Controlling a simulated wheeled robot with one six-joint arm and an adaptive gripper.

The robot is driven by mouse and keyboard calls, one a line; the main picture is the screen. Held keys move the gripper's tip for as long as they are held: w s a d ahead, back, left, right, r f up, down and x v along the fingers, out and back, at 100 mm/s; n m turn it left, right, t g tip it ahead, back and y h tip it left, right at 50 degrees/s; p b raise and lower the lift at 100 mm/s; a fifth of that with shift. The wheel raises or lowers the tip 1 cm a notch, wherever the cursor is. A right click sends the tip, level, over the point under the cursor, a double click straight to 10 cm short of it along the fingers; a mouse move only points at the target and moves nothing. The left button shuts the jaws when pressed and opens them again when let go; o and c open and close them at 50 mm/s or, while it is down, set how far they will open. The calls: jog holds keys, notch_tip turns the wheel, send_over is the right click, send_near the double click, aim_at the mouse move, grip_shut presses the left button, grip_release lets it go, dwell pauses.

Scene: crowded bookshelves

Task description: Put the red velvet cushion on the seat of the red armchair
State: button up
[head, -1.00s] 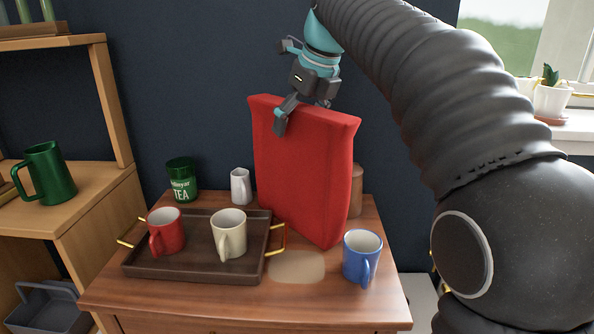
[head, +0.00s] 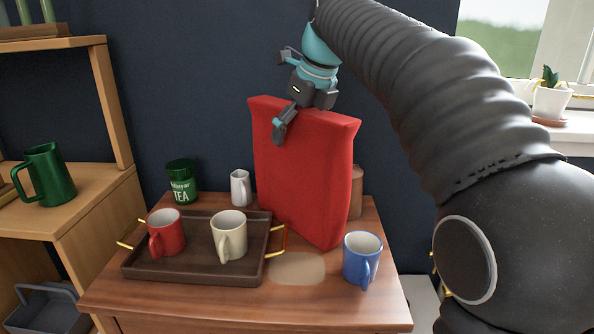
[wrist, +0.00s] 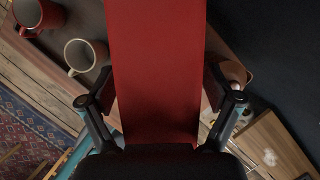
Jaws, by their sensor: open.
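The red velvet cushion (head: 305,170) stands upright on the wooden cabinet top, behind the blue mug. My gripper (head: 299,116) is at its top edge, pointing down. One finger shows on the near face of the cushion; the other is hidden behind it in the head view. In the wrist view the cushion (wrist: 155,70) runs between my two spread fingers, with one finger on each side and visible gaps. I cannot tell in the head view whether the near finger touches it. The red armchair is in neither view.
The cabinet top (head: 220,305) holds a dark tray (head: 195,272) with a red mug (head: 166,235) and a cream mug (head: 229,236). A blue mug (head: 362,258), a green tea tin (head: 182,182) and a white jug (head: 240,188) stand close by. Wooden shelves (head: 85,195) are at left.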

jog(key=c, duration=1.6)
jog(key=shift+c, duration=0.3)
